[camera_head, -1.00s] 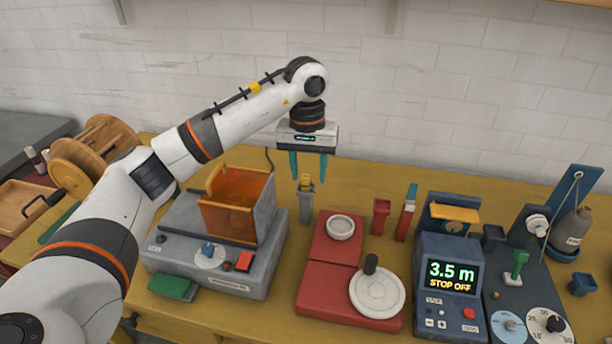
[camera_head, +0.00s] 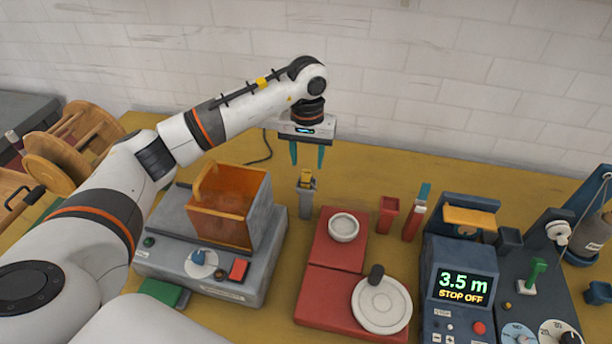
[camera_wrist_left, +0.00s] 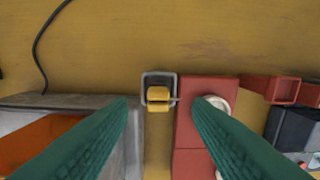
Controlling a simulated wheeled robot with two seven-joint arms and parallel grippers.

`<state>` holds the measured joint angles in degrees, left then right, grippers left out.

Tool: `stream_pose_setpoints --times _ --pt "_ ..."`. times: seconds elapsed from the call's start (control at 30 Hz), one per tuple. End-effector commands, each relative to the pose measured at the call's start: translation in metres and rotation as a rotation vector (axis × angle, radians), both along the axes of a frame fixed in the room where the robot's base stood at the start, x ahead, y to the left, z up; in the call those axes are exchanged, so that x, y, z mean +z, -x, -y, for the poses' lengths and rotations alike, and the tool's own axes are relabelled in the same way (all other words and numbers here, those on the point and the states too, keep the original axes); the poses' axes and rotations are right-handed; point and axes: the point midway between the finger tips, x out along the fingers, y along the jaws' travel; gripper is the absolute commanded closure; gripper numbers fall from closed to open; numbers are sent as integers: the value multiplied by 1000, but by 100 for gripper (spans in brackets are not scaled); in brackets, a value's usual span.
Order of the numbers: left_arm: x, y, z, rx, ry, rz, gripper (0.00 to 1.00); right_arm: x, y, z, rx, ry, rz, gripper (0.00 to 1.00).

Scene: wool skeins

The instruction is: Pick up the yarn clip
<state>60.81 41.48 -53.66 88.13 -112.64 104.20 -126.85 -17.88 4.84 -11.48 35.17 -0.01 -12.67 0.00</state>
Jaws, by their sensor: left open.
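The yarn clip (camera_head: 306,180) looks like the small yellow piece standing in a narrow grey holder (camera_head: 306,202) between the grey machine and the red unit. In the left wrist view the yellow clip (camera_wrist_left: 158,96) sits inside the holder's square rim (camera_wrist_left: 146,82), between my fingers in the picture. My left gripper (camera_head: 307,164) is open and empty, pointing down just above the clip, with its green fingers apart. The fingers also frame the left wrist view (camera_wrist_left: 165,105). My right gripper does not show.
A grey machine (camera_head: 180,262) with an orange bin (camera_head: 232,208) stands left of the holder. A red unit (camera_head: 325,295) with a white dish (camera_head: 343,228) and crank wheel stands right. Red holders (camera_head: 388,213) and a blue display box (camera_head: 463,285) lie further right. Table behind is mostly clear.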

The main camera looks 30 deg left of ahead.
Motion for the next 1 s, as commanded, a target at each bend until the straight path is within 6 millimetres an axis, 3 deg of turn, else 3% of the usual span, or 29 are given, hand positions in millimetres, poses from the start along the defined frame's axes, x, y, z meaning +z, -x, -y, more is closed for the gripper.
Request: stream_pose_setpoints --times 0.4,0.7,1.0 --pt "-48 4 0 1 0 -1 55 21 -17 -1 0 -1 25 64" --pt "-55 4 -1 0 0 1 55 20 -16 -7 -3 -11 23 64" --pt "-55 4 -1 0 0 1 100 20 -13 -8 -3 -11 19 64"
